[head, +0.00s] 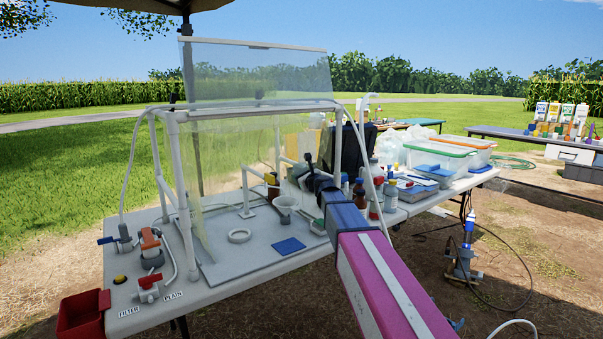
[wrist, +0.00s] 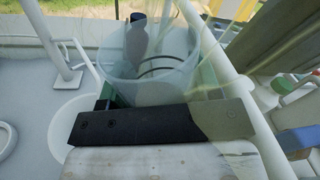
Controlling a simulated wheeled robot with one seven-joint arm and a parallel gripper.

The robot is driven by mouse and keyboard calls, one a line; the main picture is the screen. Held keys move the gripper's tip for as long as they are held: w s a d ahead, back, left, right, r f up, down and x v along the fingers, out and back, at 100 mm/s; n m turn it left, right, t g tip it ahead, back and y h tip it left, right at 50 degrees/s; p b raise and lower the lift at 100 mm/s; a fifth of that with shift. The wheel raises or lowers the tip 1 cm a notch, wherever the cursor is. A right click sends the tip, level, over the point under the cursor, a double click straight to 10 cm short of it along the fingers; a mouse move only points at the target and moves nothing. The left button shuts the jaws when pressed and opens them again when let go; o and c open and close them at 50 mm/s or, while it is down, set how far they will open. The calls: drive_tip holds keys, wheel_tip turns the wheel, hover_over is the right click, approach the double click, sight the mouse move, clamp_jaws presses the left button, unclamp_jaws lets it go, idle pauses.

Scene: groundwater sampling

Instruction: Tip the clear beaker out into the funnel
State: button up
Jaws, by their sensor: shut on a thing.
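My gripper (wrist: 153,97) is shut on the clear beaker (wrist: 120,75), which fills the upper middle of the wrist view. The beaker looks roughly upright, with its open rim showing; I cannot tell how much is inside. A white funnel (head: 286,203) stands on the table, left of my gripper (head: 314,180) in the head view. A white round rim, likely the funnel (wrist: 72,125), shows left of the beaker in the wrist view, apart from it and partly covered by my gripper. In the head view the beaker is not clearly made out.
A clear screen (head: 240,72) on a white pipe frame (head: 185,190) stands around the work area. A white ring (head: 239,235) and a blue pad (head: 289,246) lie on the grey table (head: 215,285). Bottles (head: 374,210) crowd the right side, close to my arm.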

drive_tip(key=shift+w, duration=0.15)
drive_tip(key=n, duration=0.3)
drive_tip(key=shift+a+f, duration=0.2)
drive_tip(key=shift+f, duration=0.15)
drive_tip(key=n, duration=0.3)
drive_tip(key=a+f+n, duration=0.1)
drive_tip(key=n, duration=0.1)
drive_tip(key=shift+s+a+n, duration=0.1)
drive_tip(key=shift+s+n, duration=0.2)
drive_tip(key=shift+s, duration=0.1)
drive_tip(key=n, duration=0.2)
drive_tip(key=a+n, duration=0.1)
drive_tip(key=n, duration=0.1)
drive_tip(key=shift+s+a+r, duration=0.1)
drive_tip(key=shift+s+r, duration=0.1)
drive_tip(key=shift+s, duration=0.1)
drive_tip(key=n, duration=0.1)
drive_tip(key=a+n, duration=0.1)
drive_tip(key=n, duration=0.1)
drive_tip(key=shift+s+a, duration=0.15)
drive_tip(key=shift+s, duration=0.2)
drive_tip(key=shift+s+a+r+n, duration=0.15)
drive_tip(key=shift+a+n, duration=0.2)
drive_tip(key=shift+n, duration=0.6)
drive_tip(key=shift+s+a+r+n, duration=0.15)
drive_tip(key=shift+a+n, duration=0.15)
drive_tip(key=shift+n, duration=0.65)
